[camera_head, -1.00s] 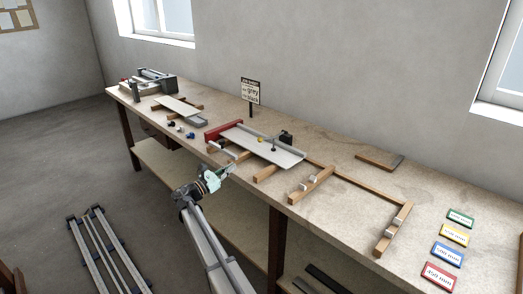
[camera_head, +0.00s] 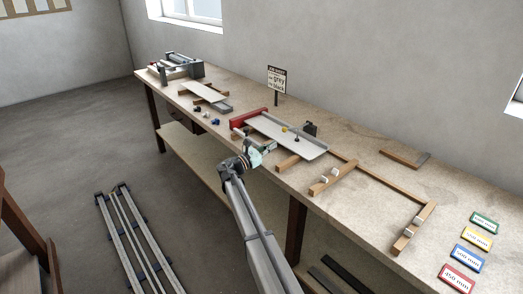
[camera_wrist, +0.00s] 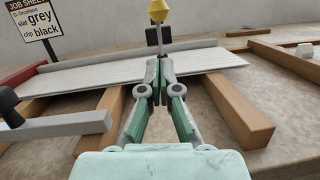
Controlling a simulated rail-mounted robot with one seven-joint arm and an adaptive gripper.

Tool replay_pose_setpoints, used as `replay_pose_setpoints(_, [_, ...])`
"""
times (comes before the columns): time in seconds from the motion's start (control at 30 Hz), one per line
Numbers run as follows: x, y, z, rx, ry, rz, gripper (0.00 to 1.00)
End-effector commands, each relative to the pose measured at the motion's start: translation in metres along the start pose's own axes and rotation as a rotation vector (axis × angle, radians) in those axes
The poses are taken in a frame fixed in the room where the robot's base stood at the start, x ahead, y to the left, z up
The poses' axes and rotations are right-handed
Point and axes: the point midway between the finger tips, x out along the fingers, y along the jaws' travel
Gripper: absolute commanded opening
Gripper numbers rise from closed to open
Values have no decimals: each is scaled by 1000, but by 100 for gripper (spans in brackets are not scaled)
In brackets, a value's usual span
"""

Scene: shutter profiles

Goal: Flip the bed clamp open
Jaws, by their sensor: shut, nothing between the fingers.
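A long pale slat (camera_head: 270,130) lies on the bench bed beside a red block (camera_head: 248,117); it also shows in the wrist view (camera_wrist: 95,77). A yellow knob (camera_wrist: 159,11) on a thin stem stands beyond my fingertips, with a black part (camera_wrist: 153,35) behind it. At left in the wrist view, a grey bar (camera_wrist: 60,126) carries a black knob (camera_wrist: 9,101). I cannot tell for certain which part is the bed clamp. My gripper (camera_wrist: 157,62) is shut and empty, just in front of the slat's near edge; it also shows in the head view (camera_head: 270,147).
Wooden bearers (camera_wrist: 237,110) stick out under the slat. A job sheet sign (camera_head: 277,78) stands behind it. A wooden frame (camera_head: 380,180) and several coloured labels (camera_head: 471,238) lie to the right. A machine (camera_head: 183,66) stands at the far left.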

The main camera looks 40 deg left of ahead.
Motion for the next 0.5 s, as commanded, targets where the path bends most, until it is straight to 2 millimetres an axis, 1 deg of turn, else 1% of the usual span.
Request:
replay_pose_setpoints(0.03, [10,1,2,0,0,0,0])
replay_pose_setpoints(0.1, [18,0,11,1,0,1,0])
replay_pose_setpoints(0.2, [27,0,19,1,0,0,0])
replay_pose_setpoints(0.33, [34,0,26,1,0,1,0])
replay_pose_setpoints(0.5, [36,0,29,1,0,2,0])
